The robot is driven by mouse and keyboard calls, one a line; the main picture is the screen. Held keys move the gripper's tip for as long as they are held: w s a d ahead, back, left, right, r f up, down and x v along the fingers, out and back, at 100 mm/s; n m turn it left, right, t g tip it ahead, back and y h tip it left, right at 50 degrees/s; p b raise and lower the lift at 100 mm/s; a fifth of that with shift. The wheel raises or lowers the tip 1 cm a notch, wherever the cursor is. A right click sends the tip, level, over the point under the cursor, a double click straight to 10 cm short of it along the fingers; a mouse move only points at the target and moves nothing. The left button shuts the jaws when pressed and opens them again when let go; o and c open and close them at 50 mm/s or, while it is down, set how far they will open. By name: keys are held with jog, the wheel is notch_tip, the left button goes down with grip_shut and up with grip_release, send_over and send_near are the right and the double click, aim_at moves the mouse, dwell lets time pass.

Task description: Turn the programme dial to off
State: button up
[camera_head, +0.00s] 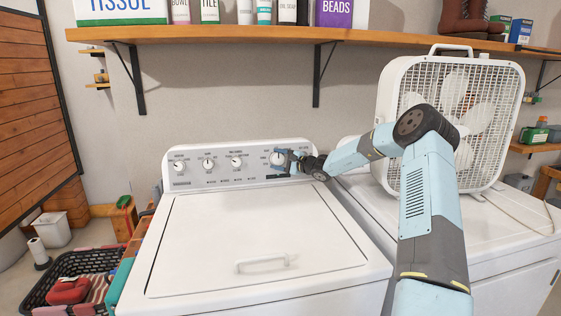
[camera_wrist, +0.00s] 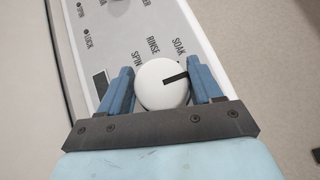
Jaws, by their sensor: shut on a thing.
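The programme dial (camera_wrist: 158,88) is a round white knob with a black pointer mark, on the grey control panel (camera_wrist: 192,28) of a white top-loading washer (camera_head: 262,232). In the wrist view its pointer aims right, just below the word SOAK; RINSE and SPIN are printed further left. In the head view the dial (camera_head: 277,158) is the large one at the panel's right, partly behind my gripper (camera_head: 283,162). My gripper's blue fingers (camera_wrist: 162,90) stand on both sides of the dial and are shut on it. The off mark cannot be made out.
Several smaller knobs (camera_head: 208,163) sit left on the panel. The washer lid is closed. A white box fan (camera_head: 452,120) stands on the neighbouring machine at right. A wooden shelf (camera_head: 230,33) with bottles and boxes hangs above. A black basket (camera_head: 75,270) is at lower left.

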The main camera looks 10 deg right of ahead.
jog(key=shift+f, duration=0.3)
jog(key=o, duration=0.9)
jog(key=shift+r, duration=0.1)
jog(key=shift+o, duration=0.3)
jog(key=shift+r, duration=0.1)
jog(key=v, duration=1.3)
jog(key=shift+s+d, duration=0.25)
jog(key=shift+s, duration=0.05)
